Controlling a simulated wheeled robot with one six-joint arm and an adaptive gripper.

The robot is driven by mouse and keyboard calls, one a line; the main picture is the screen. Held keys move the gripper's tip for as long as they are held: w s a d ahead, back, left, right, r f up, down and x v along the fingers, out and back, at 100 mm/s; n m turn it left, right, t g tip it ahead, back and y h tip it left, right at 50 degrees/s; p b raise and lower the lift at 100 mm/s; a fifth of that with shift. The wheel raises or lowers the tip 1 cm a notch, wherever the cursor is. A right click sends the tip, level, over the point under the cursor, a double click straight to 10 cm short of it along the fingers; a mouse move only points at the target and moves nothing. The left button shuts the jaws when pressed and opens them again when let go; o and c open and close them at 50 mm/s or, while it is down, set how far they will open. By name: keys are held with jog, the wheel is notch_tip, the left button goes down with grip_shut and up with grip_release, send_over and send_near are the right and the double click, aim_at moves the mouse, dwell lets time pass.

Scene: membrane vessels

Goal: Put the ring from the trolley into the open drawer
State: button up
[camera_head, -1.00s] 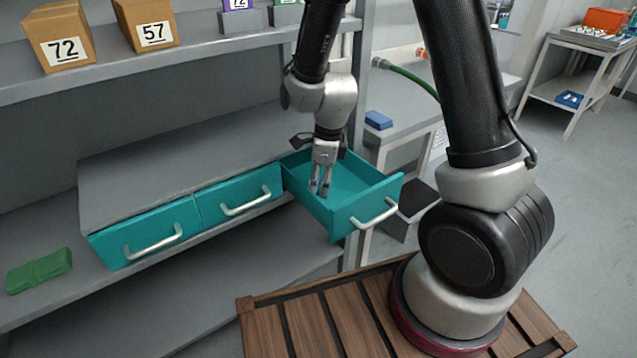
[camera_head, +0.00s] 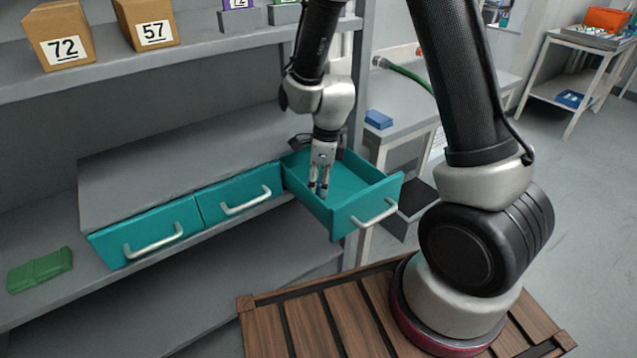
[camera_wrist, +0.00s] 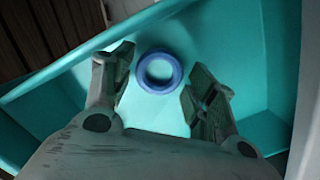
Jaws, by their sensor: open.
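The open drawer (camera_head: 370,208) is teal with a silver handle, pulled out at the right end of the drawer row. My gripper (camera_head: 319,190) points down into it, near its left wall. In the wrist view, a blue ring (camera_wrist: 159,73) is seen against the teal drawer floor, beyond and between the fingertips. My gripper (camera_wrist: 160,80) is open there, with a finger on each side and no visible contact with the ring. I cannot tell for sure whether the ring rests on the floor. The ring does not show in the head view, and no ring shows on a trolley.
Two closed teal drawers (camera_head: 150,232) sit left of the open one. Cardboard boxes (camera_head: 62,40) stand on the shelf above, and a green item (camera_head: 40,268) lies at lower left. A bench with a blue box (camera_head: 378,119) stands behind the drawer. A trolley (camera_head: 575,70) is at far right.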

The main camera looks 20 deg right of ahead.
notch_tip(320, 180, up, 12)
jog(key=d+f, duration=0.1)
jog(key=s+d+r+n+t, duration=0.2)
jog(key=s+d+r+n, duration=0.6)
jog(key=r+n, duration=0.3)
jog(key=s+d+r+n, duration=0.3)
jog(key=s+n, duration=0.3)
jog(key=s+d+r+n+t+h, duration=0.1)
jog(key=s+d+r+n, duration=0.2)
jog(key=s+d+n, duration=0.1)
jog(key=shift+s+n+t, duration=0.3)
jog(key=shift+s+n, duration=0.55)
jog(key=shift+n, duration=0.05)
jog(key=shift+d, duration=0.1)
